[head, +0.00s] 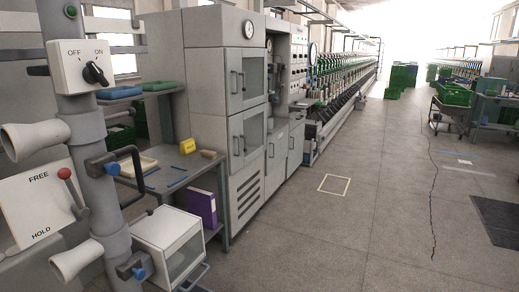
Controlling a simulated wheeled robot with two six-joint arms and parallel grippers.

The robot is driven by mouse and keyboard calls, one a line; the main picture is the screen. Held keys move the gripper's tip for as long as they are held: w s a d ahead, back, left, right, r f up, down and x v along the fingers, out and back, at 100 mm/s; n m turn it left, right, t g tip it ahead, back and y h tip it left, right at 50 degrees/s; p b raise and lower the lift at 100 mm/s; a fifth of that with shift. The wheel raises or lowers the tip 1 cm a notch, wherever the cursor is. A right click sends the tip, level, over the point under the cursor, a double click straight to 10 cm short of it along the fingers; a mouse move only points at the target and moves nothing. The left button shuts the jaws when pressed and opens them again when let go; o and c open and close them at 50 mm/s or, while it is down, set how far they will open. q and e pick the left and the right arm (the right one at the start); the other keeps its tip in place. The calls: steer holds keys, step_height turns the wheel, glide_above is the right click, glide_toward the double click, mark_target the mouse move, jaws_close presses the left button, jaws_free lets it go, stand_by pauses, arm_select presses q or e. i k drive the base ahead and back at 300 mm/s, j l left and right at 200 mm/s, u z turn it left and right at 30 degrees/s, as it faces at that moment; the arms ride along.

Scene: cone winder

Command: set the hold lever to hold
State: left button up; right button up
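The hold lever (73,192) is at the lower left of the head view, on a tilted white plate (30,205) marked FREE at the top and HOLD at the bottom. Its red knob (65,173) is up, beside the word FREE, and the arm slants down to the right. The lower end of the lever is close to a grey upright post (97,180), which hides the plate's right side. Neither of my grippers shows in this view.
An OFF/ON switch box (82,66) sits on the post above. Two pale cone-shaped pieces (36,137) (77,259) stick out left of the post. A black handle (136,175) and a white box (168,244) are right of it. The floor (300,235) is open.

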mark_target(74, 192)
steer(key=u, duration=1.3)
